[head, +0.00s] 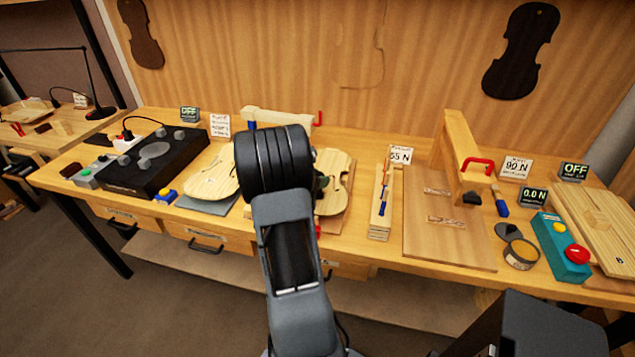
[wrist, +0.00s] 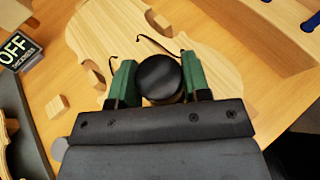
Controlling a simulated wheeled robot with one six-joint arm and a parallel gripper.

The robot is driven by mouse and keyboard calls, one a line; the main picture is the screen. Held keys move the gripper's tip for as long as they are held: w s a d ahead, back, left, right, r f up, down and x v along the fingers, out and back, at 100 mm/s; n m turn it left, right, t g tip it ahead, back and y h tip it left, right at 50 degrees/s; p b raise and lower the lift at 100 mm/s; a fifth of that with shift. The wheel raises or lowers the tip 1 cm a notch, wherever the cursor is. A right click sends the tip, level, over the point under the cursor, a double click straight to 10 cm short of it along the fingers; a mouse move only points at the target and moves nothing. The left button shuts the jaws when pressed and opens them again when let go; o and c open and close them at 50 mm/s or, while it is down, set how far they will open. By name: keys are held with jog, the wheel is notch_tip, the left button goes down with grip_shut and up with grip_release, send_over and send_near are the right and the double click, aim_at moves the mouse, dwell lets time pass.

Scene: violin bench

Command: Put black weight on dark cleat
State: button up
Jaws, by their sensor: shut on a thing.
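My gripper (wrist: 155,84) has green fingertips closed on the sides of a round black weight (wrist: 160,74) in the wrist view. The weight's flat round top faces the camera. It is over a pale violin plate (wrist: 205,68) with thin dark curved lines; I cannot tell whether it touches anything. In the head view my arm covers most of the gripper, and the same plate (head: 338,165) shows at its right. I cannot make out the dark cleat clearly; the weight and fingers hide the wood beneath them. A small brown block (wrist: 97,78) sits at the plate's left edge.
A pale wooden cube (wrist: 57,105) lies beside the plate. Left on the bench are another violin plate (head: 210,175) and a black box (head: 150,160). To the right stand a wooden clamp frame (head: 462,160) and a teal box with a red button (head: 562,248).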

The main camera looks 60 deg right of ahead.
jog(key=shift+f, duration=0.7)
jog(key=shift+w, duration=0.1)
jog(key=shift+f, duration=0.2)
jog(key=o, duration=1.2)
